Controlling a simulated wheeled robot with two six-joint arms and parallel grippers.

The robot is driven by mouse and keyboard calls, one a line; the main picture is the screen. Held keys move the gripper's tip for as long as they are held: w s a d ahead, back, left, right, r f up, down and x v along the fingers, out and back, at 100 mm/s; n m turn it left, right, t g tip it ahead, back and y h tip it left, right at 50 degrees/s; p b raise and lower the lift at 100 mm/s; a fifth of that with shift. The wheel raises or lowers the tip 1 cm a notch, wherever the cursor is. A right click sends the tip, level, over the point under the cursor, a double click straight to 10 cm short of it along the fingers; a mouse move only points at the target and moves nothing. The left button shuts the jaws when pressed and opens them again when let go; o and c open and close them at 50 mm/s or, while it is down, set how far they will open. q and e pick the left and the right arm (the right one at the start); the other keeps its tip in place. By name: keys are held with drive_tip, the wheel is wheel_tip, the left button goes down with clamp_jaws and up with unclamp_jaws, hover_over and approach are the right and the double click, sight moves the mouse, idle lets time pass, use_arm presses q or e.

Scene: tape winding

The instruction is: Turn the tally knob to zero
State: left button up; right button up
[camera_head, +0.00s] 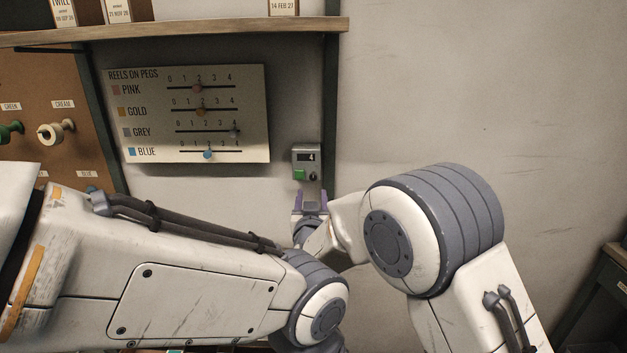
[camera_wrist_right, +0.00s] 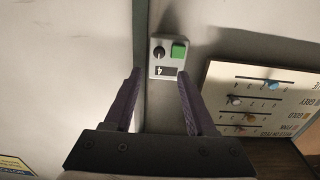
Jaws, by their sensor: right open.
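The tally box (camera_head: 306,157) is a small grey unit on the wall beside the dark green post. It has a dark display that seems to read 4, a green button (camera_head: 299,174) and the small dark knob (camera_head: 312,173) to the button's right. In the right wrist view, upside down, the knob (camera_wrist_right: 158,53) is left of the green button (camera_wrist_right: 179,52). My right gripper (camera_head: 311,199) is just below the box, open and empty. Its purple fingers (camera_wrist_right: 160,78) point toward the box, apart from the knob. My left gripper is out of view.
A board titled "Reels on pegs" (camera_head: 255,110) with colored sliders hangs left of the box. A shelf (camera_head: 240,28) runs above. A peg panel (camera_head: 60,80) with reels stands at the far left. The wall right of the post is bare.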

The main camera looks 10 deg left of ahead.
sight(313, 177)
drive_tip(key=p+x, duration=0.2)
drive_tip(key=x, duration=0.7)
drive_tip(key=shift+w+d+p, duration=0.1)
drive_tip(key=shift+w+p, duration=0.05)
drive_tip(key=shift+p, duration=0.25)
clamp_jaws()
